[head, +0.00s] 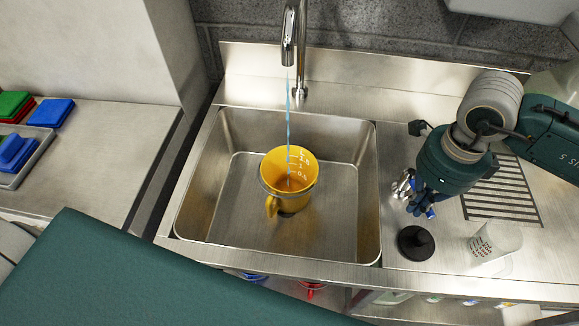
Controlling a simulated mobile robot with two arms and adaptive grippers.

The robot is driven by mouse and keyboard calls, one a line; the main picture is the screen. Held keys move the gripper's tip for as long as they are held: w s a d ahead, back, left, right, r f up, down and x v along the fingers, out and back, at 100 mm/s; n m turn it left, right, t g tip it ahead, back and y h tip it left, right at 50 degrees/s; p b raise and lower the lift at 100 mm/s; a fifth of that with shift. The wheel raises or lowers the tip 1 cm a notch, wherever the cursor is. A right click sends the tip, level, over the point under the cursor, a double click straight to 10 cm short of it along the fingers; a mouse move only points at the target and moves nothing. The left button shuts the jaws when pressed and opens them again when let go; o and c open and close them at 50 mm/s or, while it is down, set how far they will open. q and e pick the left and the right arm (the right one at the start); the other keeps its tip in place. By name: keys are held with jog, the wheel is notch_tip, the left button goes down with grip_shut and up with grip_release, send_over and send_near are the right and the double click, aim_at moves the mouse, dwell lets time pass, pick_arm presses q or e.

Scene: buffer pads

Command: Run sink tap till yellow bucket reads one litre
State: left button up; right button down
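The yellow bucket (272,192) stands upright in the steel sink (340,215), with white level marks on its inner wall. The metal tap (289,40) is above it, and a thin blue stream of water (289,115) falls from the spout into the bucket. I cannot tell which mark the water reaches. My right gripper (417,199) is over the counter right of the sink, apart from the bucket. Its fingers have blue parts, and their gap is too small to judge. My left gripper is out of view.
Green and blue pads (52,112) and a grey tray (40,150) lie on the left counter.

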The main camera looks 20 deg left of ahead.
jog(key=shift+w+d+f+b, duration=0.1)
jog(key=shift+w+d+b, duration=0.25)
jog(key=shift+d, duration=0.7)
jog(key=shift+w, duration=0.15)
